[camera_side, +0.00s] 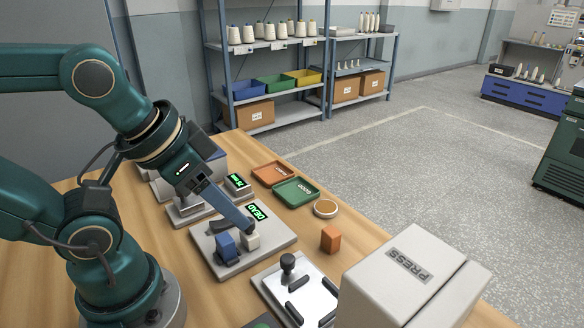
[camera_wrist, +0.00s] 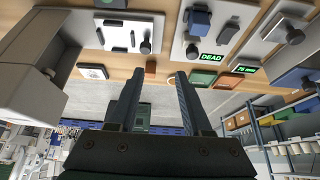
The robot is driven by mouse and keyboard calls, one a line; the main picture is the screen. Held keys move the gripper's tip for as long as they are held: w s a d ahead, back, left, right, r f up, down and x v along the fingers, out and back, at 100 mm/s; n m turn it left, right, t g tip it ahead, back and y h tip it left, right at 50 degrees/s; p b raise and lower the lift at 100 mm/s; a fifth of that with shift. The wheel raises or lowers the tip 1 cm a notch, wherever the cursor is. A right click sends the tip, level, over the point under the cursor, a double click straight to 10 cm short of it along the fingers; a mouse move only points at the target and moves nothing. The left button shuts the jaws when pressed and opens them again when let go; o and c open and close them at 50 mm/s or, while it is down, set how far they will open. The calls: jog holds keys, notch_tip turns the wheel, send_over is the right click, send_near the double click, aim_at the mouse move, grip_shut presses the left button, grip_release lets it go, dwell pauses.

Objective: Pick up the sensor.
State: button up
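No part is labelled as the sensor, so I cannot tell which one it is. The blue block also shows at the top of the wrist view (camera_wrist: 199,21). A small orange block (camera_side: 331,238) stands on the table to the right of the plate.
An orange tray (camera_side: 257,178) and a green tray marked GOOD (camera_side: 277,196) lie behind the plate, with a round tan disc (camera_side: 325,209) beside them. A white fixture with a black knob (camera_side: 288,262) and a large PRESS box (camera_side: 400,285) stand at the front right.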

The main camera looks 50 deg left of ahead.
jog(key=shift+o, duration=1.1)
jog(key=g, duration=0.5)
send_over(230, 236)
jog(key=f, duration=0.7)
jog(key=shift+w+d, duration=0.15)
jog(key=shift+d, duration=0.05)
jog(key=shift+s+a+f+g, duration=0.2)
jog(key=shift+f+g, duration=0.1)
jog(key=shift+f, duration=2.7)
jog(key=shift+c, duration=0.3)
